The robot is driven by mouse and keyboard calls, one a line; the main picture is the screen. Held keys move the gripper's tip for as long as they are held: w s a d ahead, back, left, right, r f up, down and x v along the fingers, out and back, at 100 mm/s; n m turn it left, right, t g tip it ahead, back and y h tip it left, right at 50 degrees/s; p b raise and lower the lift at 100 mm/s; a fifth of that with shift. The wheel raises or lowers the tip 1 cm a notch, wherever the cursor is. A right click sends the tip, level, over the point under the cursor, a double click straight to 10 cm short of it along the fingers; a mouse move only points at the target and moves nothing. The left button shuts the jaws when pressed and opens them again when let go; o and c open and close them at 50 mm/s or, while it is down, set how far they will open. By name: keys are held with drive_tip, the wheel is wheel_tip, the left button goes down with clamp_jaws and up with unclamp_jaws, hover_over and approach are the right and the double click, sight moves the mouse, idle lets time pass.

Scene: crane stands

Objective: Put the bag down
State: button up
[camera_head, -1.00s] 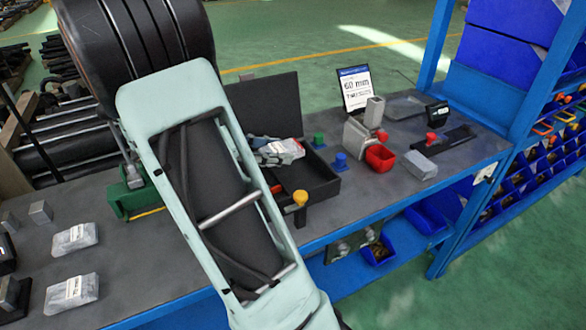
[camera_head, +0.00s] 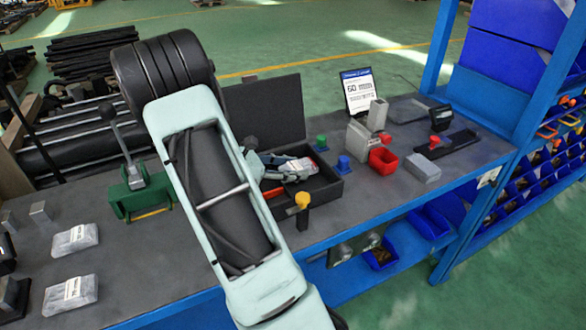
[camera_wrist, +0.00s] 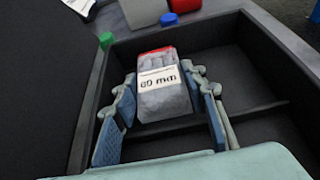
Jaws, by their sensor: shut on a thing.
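The bag (camera_wrist: 165,98), clear with grey contents, a red top edge and a "60 mm" label, is between the two fingers of my gripper (camera_wrist: 163,92) in the wrist view. My gripper is shut on it. The bag is over or within the open black case (camera_wrist: 258,65); whether it touches the floor of the case cannot be told. In the head view the bag (camera_head: 292,169) shows at the case (camera_head: 328,190), partly hidden by my arm, with my gripper (camera_head: 275,172) beside it.
Two more labelled bags (camera_head: 74,240) (camera_head: 70,294) lie at the bench's left. A green press (camera_head: 140,192) stands left of my arm. Yellow (camera_head: 302,199), blue (camera_head: 343,164) and green (camera_head: 321,143) knobs stand around the case. A red bin (camera_head: 383,160) is farther right.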

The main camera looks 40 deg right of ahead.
drive_tip(key=shift+f, duration=0.1)
drive_tip(key=o, duration=1.2)
drive_tip(key=v, duration=1.2)
drive_tip(key=shift+s, duration=0.1)
